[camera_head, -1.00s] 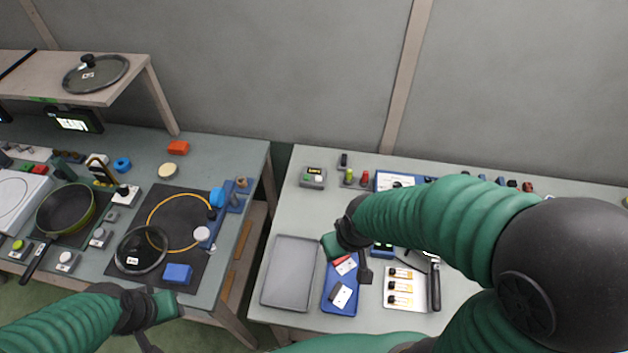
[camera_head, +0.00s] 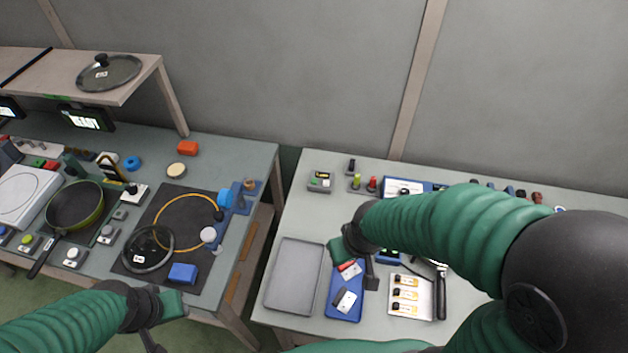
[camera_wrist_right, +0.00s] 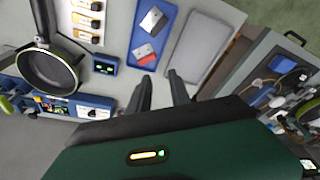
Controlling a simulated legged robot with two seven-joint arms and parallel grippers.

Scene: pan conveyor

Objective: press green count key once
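A small grey counter box (camera_head: 320,181) with a dark display stands near the back left of the right table in the head view. Its green key (camera_head: 315,183) is on the front beside a pale key. My right gripper (camera_head: 358,263) hangs over the same table, nearer and to the right of the box, apart from it. In the right wrist view its two fingers (camera_wrist_right: 161,88) are apart with nothing between them. My left gripper (camera_head: 166,322) is low at the front of the left table; its finger opening is unclear.
Small green and red pieces (camera_head: 364,184) stand just right of the counter box. A gap separates the tables. The left table holds a pan (camera_head: 75,206) and a glass lid (camera_head: 149,246).

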